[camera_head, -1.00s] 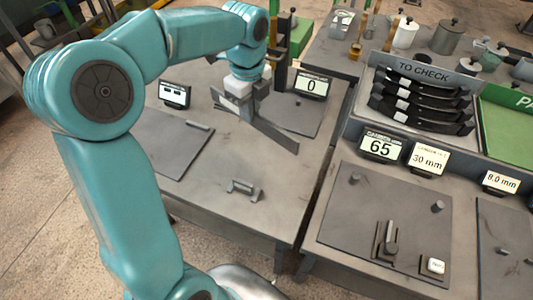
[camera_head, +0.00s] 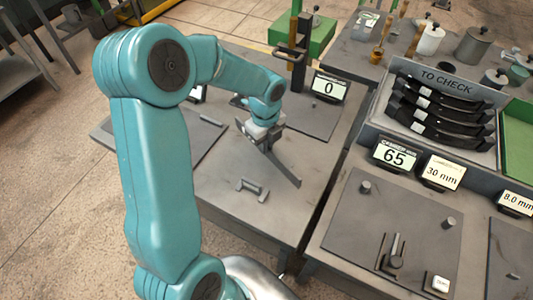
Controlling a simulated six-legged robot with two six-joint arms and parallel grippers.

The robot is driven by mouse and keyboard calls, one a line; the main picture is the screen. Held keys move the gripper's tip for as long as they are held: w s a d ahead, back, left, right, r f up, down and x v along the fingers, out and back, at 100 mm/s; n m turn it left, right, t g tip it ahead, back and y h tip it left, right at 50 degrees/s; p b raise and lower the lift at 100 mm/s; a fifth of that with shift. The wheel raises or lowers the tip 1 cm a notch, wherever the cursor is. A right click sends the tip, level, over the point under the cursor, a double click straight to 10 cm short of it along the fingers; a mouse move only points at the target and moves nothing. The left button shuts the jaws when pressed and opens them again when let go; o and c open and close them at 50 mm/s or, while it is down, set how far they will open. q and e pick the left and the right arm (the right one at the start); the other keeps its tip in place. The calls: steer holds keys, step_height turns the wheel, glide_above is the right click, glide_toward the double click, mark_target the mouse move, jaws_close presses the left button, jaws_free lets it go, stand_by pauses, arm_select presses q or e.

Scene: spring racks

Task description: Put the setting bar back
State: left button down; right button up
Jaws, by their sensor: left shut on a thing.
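The setting bar appears to be the long flat grey bar (camera_head: 286,170) under my left gripper (camera_head: 264,142). My left gripper is shut on it near its middle and covers part of it. The bar slants from upper left to lower right over the left table. I cannot tell whether it touches the tabletop. A small grey metal piece with short pegs (camera_head: 252,188) sits on the table just in front of the bar. My right gripper is out of view.
A display reading 0 (camera_head: 329,87) and an upright post (camera_head: 293,60) stand behind. A TO CHECK rack (camera_head: 448,79) of dark curved pieces is at the right. A display reading 65 (camera_head: 395,154) stands before it. The left table's front (camera_head: 265,215) is clear.

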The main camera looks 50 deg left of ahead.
arm_select(q)
steer(key=shift+f, duration=0.6)
step_height(320, 180, down, 4)
steer(key=shift+w, duration=0.15)
steer(key=shift+r, duration=0.1)
steer(key=c, duration=1.2)
jaws_free()
steer(key=shift+f, duration=0.2)
steer(key=shift+c, duration=0.2)
steer(key=shift+d, duration=0.1)
steer(key=shift+r, duration=0.1)
